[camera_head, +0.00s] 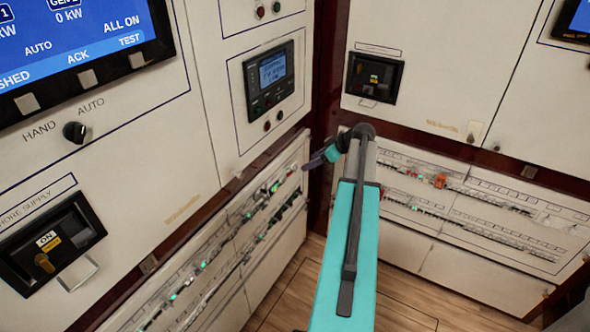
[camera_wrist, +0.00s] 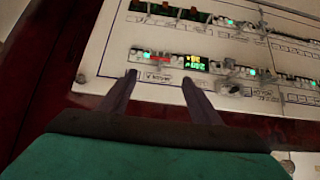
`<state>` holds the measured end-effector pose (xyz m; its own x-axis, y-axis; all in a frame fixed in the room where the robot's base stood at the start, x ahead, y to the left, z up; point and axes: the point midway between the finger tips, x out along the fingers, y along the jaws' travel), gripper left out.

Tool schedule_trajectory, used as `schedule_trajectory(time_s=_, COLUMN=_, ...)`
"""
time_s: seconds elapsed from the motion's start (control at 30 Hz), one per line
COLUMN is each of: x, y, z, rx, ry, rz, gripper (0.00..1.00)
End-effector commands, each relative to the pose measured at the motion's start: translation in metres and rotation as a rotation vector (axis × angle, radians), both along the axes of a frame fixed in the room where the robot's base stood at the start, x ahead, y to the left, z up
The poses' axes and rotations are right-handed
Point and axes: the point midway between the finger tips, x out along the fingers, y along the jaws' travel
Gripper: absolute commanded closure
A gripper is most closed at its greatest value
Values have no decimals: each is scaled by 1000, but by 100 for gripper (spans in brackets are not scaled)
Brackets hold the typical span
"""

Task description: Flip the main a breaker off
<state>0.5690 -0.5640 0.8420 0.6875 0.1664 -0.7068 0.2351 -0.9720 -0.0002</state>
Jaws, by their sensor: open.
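My gripper (camera_head: 309,164) is at the end of my teal arm, pointing left at the right end of the left wall's breaker panel (camera_head: 246,262). In the wrist view my gripper (camera_wrist: 159,77) has two dark fingers spread apart with nothing between them. Ahead of them is the lower breaker row, with a red piece (camera_wrist: 160,59) and a lit yellow-green piece (camera_wrist: 196,62). Whether the fingers touch the panel I cannot tell. The labels are too small to read, so which switch is the main a breaker I cannot tell.
Another breaker panel (camera_head: 440,260) is low on the right wall. A protruding grey part (camera_wrist: 232,80) sits right of the fingers in the wrist view. A supply switch (camera_head: 48,245) and a controller display (camera_head: 273,72) are on the left wall. Wooden floor (camera_head: 285,300) lies below.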

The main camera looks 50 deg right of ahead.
Motion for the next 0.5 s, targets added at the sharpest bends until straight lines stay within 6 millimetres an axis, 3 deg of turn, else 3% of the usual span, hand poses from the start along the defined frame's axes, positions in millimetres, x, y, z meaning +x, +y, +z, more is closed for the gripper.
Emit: schedule_trajectory(time_s=0.5, x=52, y=12, z=-51, rx=1, ry=1, rz=3, gripper=42)
